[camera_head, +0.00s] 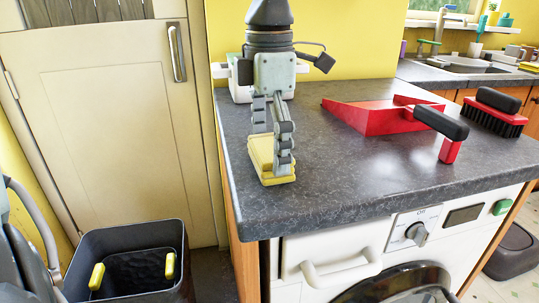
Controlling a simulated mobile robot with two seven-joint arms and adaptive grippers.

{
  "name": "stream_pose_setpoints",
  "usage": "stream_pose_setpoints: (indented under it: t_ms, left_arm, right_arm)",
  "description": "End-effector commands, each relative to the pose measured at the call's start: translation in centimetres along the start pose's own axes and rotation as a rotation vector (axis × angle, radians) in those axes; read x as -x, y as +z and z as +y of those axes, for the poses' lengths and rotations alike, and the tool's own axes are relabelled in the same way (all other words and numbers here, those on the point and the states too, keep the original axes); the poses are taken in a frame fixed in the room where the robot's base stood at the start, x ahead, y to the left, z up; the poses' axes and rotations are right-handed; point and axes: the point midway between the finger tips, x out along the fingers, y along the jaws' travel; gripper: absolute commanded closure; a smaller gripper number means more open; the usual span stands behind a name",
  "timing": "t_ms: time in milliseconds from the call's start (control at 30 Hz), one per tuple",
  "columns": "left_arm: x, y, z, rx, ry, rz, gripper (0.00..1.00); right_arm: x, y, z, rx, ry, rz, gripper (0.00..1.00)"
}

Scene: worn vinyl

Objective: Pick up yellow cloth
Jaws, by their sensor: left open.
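One finger reaches down along the cloth's right side. The other stands at its far left and partly covers it. I cannot tell whether the fingers touch the cloth. The cloth rests on the counter. My right gripper is not in view.
A red dustpan (367,117) with a black handle and a red-and-black brush (495,112) lie to the right. A white object (239,80) stands behind my gripper. A dark bin (130,238) stands on the floor left of the counter (350,180). The counter's front middle is clear.

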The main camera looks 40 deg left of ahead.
Motion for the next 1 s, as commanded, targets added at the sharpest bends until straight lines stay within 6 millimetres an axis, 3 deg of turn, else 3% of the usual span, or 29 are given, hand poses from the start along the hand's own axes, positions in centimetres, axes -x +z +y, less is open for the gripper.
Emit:
stream_pose_setpoints:
  t_ms: [133, 400, 767, 1000]
  left_arm:
    - [0.0, 0.0, 0.0, 0.000, 0.000, 0.000, 0.00]
    - [0.1, 0.0, 0.0, 0.000, 0.000, 0.000, 0.30]
    - [0.8, 0.1, 0.0, 0.001, 0.001, -0.002, 0.30]
    - [4.2, 0.1, 0.1, 0.002, 0.003, -0.005, 0.30]
  right_arm:
    - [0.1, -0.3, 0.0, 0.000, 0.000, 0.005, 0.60]
    - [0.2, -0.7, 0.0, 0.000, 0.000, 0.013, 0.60]
    - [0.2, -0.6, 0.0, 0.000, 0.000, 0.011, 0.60]
    - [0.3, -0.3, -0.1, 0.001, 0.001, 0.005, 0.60]
